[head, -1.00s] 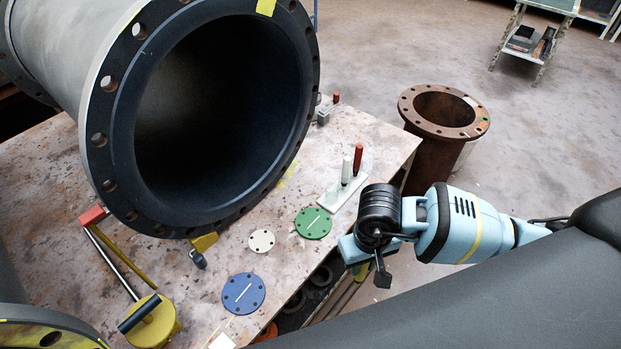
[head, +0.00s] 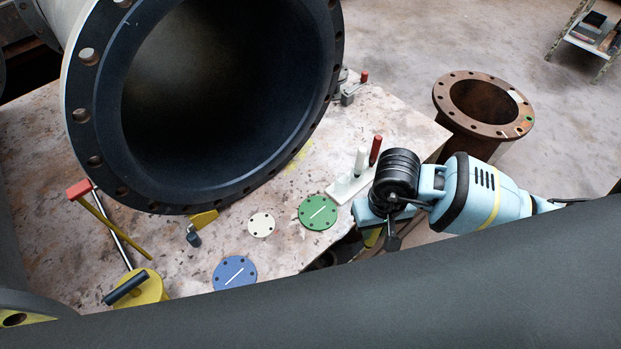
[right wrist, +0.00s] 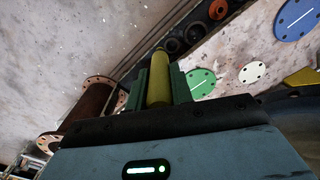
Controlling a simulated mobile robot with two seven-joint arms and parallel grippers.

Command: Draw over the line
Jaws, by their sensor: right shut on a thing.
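The green disc (head: 318,213) and the blue disc (head: 235,273) lie flat on the table, each with a short white line across it. My right gripper (right wrist: 158,72) is shut on a yellow marker (right wrist: 159,84), which sticks out between its green fingers in the right wrist view. In the head view the right wrist hangs past the table's right edge, right of the green disc, and the marker (head: 372,238) is mostly hidden. The green disc also shows in the right wrist view (right wrist: 198,83), beyond the marker and apart from it. My left gripper is out of view.
A white holder (head: 344,190) with a white and a red marker (head: 375,150) stands close behind my right wrist. A huge flanged pipe (head: 335,120) fills the back of the table (head: 300,235). A rusty pipe (head: 484,105) stands on the floor. A yellow-based tool (head: 152,288) lies left.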

